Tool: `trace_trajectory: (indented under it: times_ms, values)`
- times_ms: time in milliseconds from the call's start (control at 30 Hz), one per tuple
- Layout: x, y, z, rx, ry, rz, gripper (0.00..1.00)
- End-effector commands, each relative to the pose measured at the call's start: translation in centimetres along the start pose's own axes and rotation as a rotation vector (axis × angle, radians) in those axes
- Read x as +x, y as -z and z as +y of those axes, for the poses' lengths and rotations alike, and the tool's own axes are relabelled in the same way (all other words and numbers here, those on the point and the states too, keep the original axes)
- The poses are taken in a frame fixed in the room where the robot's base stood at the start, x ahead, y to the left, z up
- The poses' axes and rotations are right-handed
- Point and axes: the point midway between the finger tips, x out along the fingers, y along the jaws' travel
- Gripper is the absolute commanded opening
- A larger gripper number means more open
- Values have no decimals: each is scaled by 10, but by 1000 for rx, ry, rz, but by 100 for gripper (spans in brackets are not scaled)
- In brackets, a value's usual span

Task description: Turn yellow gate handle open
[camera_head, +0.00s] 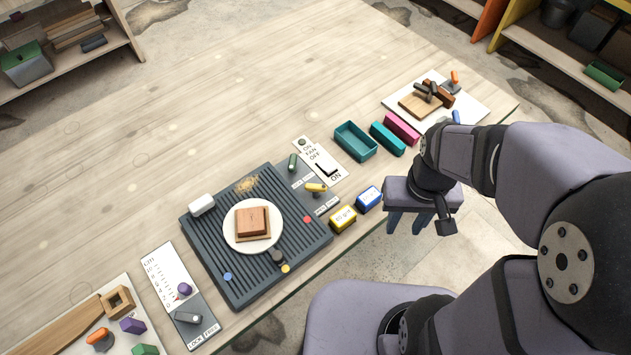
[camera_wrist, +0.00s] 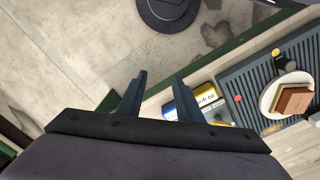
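A yellow box (camera_head: 343,219) and a blue box (camera_head: 369,199) stand between my gripper and the handle. A white plate (camera_head: 234,240) holds a brown block (camera_head: 252,221). A dark green knob (camera_head: 292,162) and a switch panel (camera_head: 321,164) lie behind the handle.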

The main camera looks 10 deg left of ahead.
Motion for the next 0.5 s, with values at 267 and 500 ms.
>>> trace_trajectory:
  times_ms: [267, 500]
  values:
    - [-16, 60, -47, -465, -65, -83, 33]
    - [-19, 110, -129, -1011, -172, -193, 33]
